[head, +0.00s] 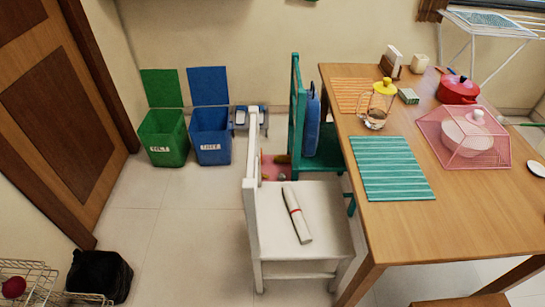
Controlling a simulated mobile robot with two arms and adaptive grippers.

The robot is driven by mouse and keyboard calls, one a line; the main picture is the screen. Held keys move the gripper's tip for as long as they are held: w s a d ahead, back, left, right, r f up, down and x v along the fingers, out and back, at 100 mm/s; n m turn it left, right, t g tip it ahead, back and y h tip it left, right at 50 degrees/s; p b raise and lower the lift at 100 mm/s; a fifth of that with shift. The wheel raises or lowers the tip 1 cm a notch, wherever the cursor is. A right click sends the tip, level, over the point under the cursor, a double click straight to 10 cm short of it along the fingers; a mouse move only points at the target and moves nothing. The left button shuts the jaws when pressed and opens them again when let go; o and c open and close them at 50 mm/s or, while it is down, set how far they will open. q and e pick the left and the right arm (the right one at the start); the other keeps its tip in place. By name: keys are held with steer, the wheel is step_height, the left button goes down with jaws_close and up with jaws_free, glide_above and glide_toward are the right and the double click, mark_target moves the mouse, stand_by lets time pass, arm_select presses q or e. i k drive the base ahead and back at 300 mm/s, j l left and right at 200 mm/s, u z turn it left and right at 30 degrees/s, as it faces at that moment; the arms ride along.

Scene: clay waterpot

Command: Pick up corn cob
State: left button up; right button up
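I cannot make out a corn cob anywhere in the head view. Neither of my grippers shows in it. The wooden table (459,215) fills the right side. On it stand a glass jug with a yellow lid (377,104), a red lidded pot (459,90) and a pink mesh food cover (464,138) over a pale lidded dish. What lies behind or under the chairs and table is partly hidden.
A white chair (323,258) holding a rolled white object (297,215) and a green chair (296,115) stand at the table's left. A green bin (163,137) and a blue bin (211,136) stand by the wall. A black bag (98,275) and wire basket (30,272) are lower left.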

mark_target(278, 159)
steer(key=i+j+z, duration=0.25)
steer(key=i+j, duration=0.15)
steer(key=j, duration=0.25)
steer(key=i+j+z, duration=0.25)
steer(key=j, duration=0.45)
steer(key=i+j+z, duration=0.15)
steer(key=i+j, duration=0.15)
steer(key=i+j+z, duration=0.15)
steer(key=j, duration=0.3)
